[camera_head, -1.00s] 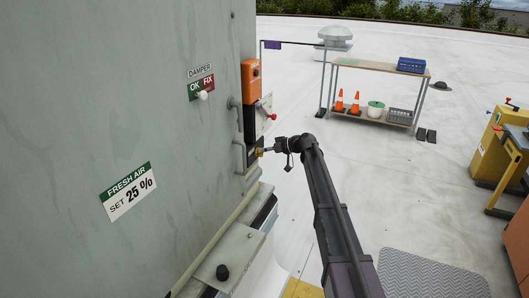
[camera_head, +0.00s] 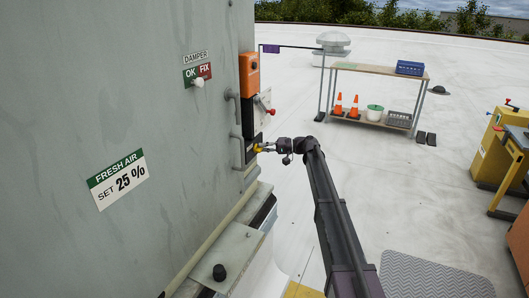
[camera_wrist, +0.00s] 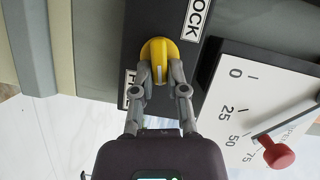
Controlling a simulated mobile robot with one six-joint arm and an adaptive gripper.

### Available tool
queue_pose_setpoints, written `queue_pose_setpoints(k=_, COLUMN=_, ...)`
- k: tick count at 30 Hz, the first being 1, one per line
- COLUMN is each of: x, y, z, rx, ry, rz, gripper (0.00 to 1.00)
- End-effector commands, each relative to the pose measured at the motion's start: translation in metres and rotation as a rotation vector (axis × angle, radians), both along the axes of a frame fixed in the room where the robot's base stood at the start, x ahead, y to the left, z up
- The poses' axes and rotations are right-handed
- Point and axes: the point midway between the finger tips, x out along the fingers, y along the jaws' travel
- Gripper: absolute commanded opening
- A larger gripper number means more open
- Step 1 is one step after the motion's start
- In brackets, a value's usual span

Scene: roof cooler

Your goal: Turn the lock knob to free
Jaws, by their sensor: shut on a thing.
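The yellow lock knob (camera_wrist: 159,50) sits on a dark panel in the wrist view, with a pale line on its face running up and down the picture. My gripper (camera_wrist: 161,75) is shut on the knob, one finger on each side of its grip. The LOCK label (camera_wrist: 196,18) is above right of the knob. Another label (camera_wrist: 130,88), lower left, is mostly hidden; only its first letter shows in part. In the head view, the small yellow knob (camera_head: 257,147) is at my gripper (camera_head: 262,148), on the cabinet's right side.
A white scale plate (camera_wrist: 235,105) with a red-knobbed lever (camera_wrist: 278,155) is close right of the knob in the wrist view. Handles (camera_head: 237,150) and an orange box (camera_head: 249,75) are on the cabinet (camera_head: 150,130). A shelf table (camera_head: 375,70) stands farther back on the open roof.

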Motion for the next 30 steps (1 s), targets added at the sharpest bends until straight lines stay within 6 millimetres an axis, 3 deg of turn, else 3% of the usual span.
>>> queue_pose_setpoints(k=1, x=-0.0021, y=0.0068, z=-0.004, rx=0.011, ry=0.033, rz=0.01, gripper=0.0)
queue_pose_setpoints(k=10, x=-0.0022, y=0.007, z=-0.0034, rx=0.061, ry=0.174, rz=0.01, gripper=0.0)
queue_pose_setpoints(k=26, x=-0.0017, y=0.0072, z=-0.0017, rx=0.073, ry=0.203, rz=0.009, gripper=0.0)
queue_pose_setpoints(k=27, x=-0.0017, y=0.0072, z=-0.0017, rx=0.073, ry=0.203, rz=0.009, gripper=0.27)
queue_pose_setpoints(k=30, x=-0.0017, y=0.0073, z=-0.0018, rx=0.074, ry=0.203, rz=0.008, gripper=0.53)
